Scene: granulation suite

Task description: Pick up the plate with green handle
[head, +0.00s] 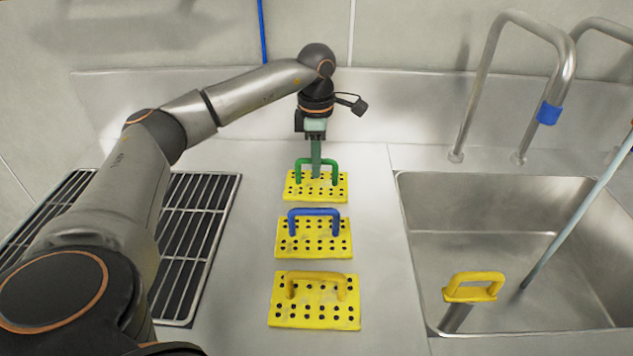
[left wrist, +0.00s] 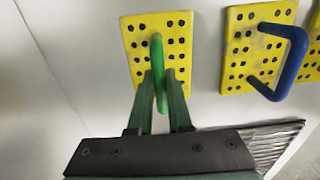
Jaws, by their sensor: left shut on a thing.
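The plate with green handle (head: 333,196) is a yellow perforated plate, the farthest of three plates in a column on the steel counter. Its green handle (head: 302,174) stands up from it. My left gripper (head: 316,174) comes down from above at the handle's middle. In the left wrist view the two fingers (left wrist: 162,92) sit on either side of the green handle (left wrist: 157,50) and are shut on it. The plate also shows there (left wrist: 178,48). It looks to be resting flat on the counter. My right gripper is not in view.
The plate with blue handle (head: 286,243) and the plate with yellow handle (head: 315,318) lie nearer. A steel sink (head: 440,255) with a yellow handled item (head: 474,294) is at right. A drain grate (head: 185,247) is at left. The backsplash (head: 430,103) stands close behind.

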